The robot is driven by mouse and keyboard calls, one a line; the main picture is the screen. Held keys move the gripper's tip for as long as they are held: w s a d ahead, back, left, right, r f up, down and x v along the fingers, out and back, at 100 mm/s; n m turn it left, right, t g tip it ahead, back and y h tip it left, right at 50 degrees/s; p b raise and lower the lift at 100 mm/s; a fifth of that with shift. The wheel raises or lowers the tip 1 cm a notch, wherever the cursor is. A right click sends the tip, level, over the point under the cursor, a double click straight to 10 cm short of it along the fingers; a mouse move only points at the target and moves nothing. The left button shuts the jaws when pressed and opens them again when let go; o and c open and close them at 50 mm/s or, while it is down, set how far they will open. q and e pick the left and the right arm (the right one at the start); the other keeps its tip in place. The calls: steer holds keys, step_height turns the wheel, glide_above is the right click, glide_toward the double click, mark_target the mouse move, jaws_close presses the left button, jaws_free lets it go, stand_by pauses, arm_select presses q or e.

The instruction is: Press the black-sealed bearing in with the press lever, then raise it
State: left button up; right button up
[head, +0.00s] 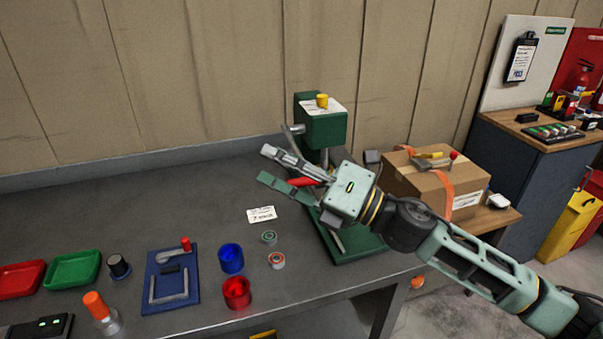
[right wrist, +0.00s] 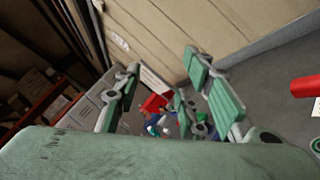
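The green press (head: 322,128) stands at the back of the grey bench, behind my right gripper. A lever with a red grip (head: 301,182) shows close to the gripper's fingers in the head view. A red grip (right wrist: 306,86) also shows at the right edge of the right wrist view, outside the fingers. My right gripper (head: 270,165) is open, its fingers spread and pointing left, with nothing between them. It hides much of the press's lower front. I cannot make out the black-sealed bearing. My left gripper is not in view.
A green-ringed bearing (head: 268,237) and an orange-ringed one (head: 276,260) lie before the press. Blue (head: 231,258) and red (head: 236,292) cups, a blue fixture (head: 170,296) and trays (head: 73,269) stand left. A cardboard box (head: 424,187) is right. The back left bench is clear.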

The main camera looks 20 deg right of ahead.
steer(key=w+d+f+m+t+h, duration=0.2)
steer(key=d+f+m+h, duration=0.2)
steer(key=m, duration=0.2)
steer(key=m+h+p, duration=0.1)
steer(key=m+h, duration=0.4)
steer(key=m, duration=0.1)
glide_toward(305, 185)
steer(key=x, duration=0.4)
arm_select(q)
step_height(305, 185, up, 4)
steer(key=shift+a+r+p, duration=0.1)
steer(key=shift+p, duration=1.15)
arm_select(e)
steer(key=shift+t, duration=0.3)
steer(key=x, duration=0.7)
steer(key=shift+a+f, duration=0.1)
jaws_close()
